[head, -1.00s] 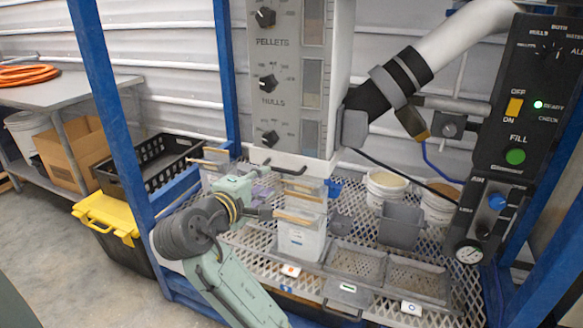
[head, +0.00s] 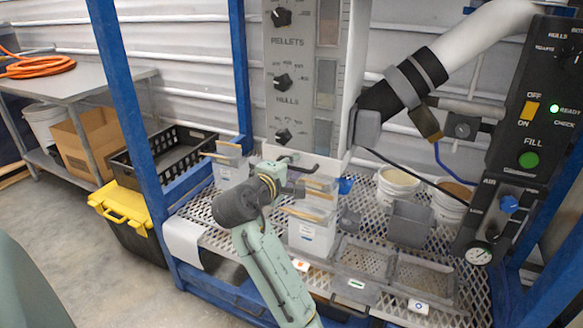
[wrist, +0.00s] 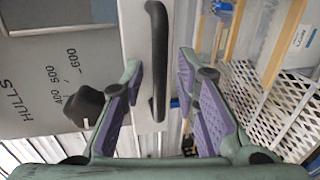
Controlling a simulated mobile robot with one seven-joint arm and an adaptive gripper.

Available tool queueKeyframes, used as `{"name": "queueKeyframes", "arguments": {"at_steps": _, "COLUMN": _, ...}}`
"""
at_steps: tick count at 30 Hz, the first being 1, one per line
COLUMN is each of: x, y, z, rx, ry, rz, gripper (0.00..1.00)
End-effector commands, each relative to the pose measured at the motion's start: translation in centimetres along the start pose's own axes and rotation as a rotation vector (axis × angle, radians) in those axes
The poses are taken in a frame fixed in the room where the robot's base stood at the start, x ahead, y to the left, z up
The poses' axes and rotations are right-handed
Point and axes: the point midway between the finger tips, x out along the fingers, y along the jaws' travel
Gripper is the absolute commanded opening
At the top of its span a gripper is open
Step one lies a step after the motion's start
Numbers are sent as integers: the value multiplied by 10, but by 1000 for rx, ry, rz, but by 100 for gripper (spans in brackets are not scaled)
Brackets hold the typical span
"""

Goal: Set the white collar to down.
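The white collar (head: 325,166) is the pale band at the foot of the grey hopper panel. It also shows in the wrist view (wrist: 138,25) as a white strip carrying a black bar handle (wrist: 157,60). My gripper (wrist: 160,65) is open, with its purple-padded fingers on either side of the handle and visible gaps to it. In the head view my gripper (head: 290,183) is just below and in front of the collar, and my wrist hides part of that area.
The grey panel (head: 290,60) with black knobs is above the collar. White tubs with wooden-coloured edges (head: 312,228) stand close by on the mesh shelf (head: 340,295). Blue posts (head: 125,110) flank the bench. The black control box (head: 530,130) is at right.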

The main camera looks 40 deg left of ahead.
Motion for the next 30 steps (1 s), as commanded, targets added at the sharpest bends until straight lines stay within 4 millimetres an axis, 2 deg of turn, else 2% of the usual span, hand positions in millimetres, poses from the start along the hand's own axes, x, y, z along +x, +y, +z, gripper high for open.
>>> {"name": "queueKeyframes", "arguments": {"at_steps": 12, "x": 0, "y": 0, "z": 0, "rx": 0, "ry": 0, "rz": 0, "gripper": 0}}
{"name": "queueKeyframes", "arguments": {"at_steps": 30, "x": 0, "y": 0, "z": 0, "rx": 0, "ry": 0, "rz": 0, "gripper": 0}}
